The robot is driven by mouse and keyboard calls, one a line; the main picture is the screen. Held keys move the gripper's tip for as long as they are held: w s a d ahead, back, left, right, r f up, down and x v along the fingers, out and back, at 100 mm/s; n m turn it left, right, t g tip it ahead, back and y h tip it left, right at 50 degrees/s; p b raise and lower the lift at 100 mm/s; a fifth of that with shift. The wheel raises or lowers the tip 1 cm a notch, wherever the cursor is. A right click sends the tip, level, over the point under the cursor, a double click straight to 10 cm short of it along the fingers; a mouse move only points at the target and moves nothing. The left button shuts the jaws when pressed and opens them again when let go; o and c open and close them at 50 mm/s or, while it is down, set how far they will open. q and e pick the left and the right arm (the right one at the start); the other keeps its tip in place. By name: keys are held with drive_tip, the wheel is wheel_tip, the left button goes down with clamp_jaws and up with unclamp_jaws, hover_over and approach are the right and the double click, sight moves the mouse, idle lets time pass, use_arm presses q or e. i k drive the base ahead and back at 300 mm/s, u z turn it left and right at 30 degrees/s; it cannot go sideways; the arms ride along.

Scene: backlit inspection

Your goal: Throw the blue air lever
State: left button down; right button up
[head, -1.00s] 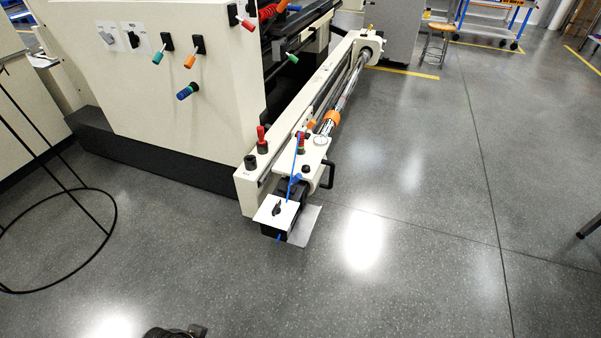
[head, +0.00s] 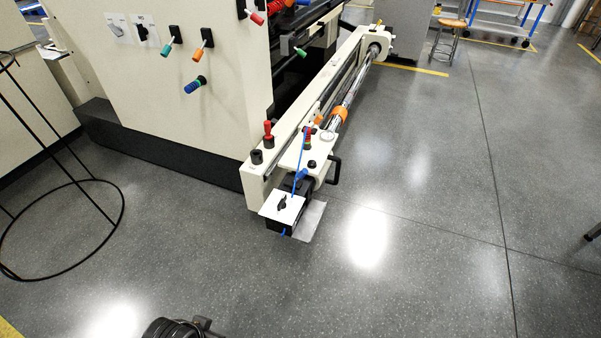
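A smaller blue fitting (head: 300,175) with a thin blue line sits on the end of the long rail carriage. I cannot tell from its shape whether that fitting is a lever. Neither of my grippers can be made out in the head view, and nothing touches either blue part.
Green (head: 170,45) and orange (head: 203,45) levers sit above the blue-gripped one; a red knob (head: 268,130) stands on the rail. A black wire stand (head: 65,180) is at the left. A black object (head: 180,328) shows at the bottom edge. Grey floor is open in front.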

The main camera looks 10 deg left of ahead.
sight(303, 172)
drive_tip(key=k, duration=1.15)
drive_tip(key=z, duration=0.9)
drive_tip(key=i, duration=1.65)
drive_tip(key=u, duration=0.35)
